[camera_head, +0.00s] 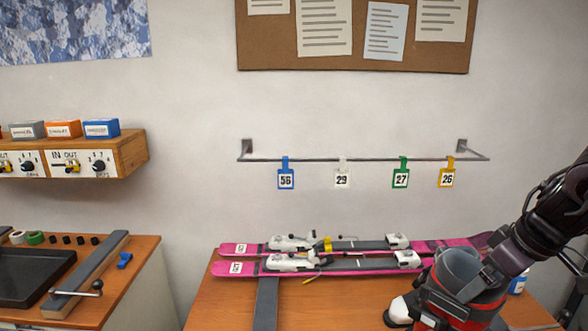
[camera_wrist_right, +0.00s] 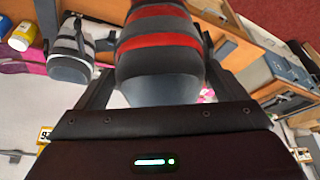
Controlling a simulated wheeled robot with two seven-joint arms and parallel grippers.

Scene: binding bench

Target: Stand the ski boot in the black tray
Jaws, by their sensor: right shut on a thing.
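The ski boot (camera_head: 452,300), dark grey with red bands, is at the lower right of the head view, in front of the skis. My right gripper (camera_head: 482,284) is shut on its upper part. In the right wrist view the boot (camera_wrist_right: 160,60) fills the space between the two fingers. The boot's lower end is cut off in the head view, so I cannot tell whether it touches the bench. The black tray (camera_head: 30,278) lies on the left bench, partly cut off by the left edge, and looks empty. My left gripper is not in view.
Pink skis (camera_head: 340,265) with white bindings lie across the middle bench. A white and grey boot (camera_wrist_right: 70,52) stands beside the held one. A grey bar with a crank (camera_head: 88,275) lies right of the tray. A gap separates the benches. A tag rail (camera_head: 350,159) crosses the wall.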

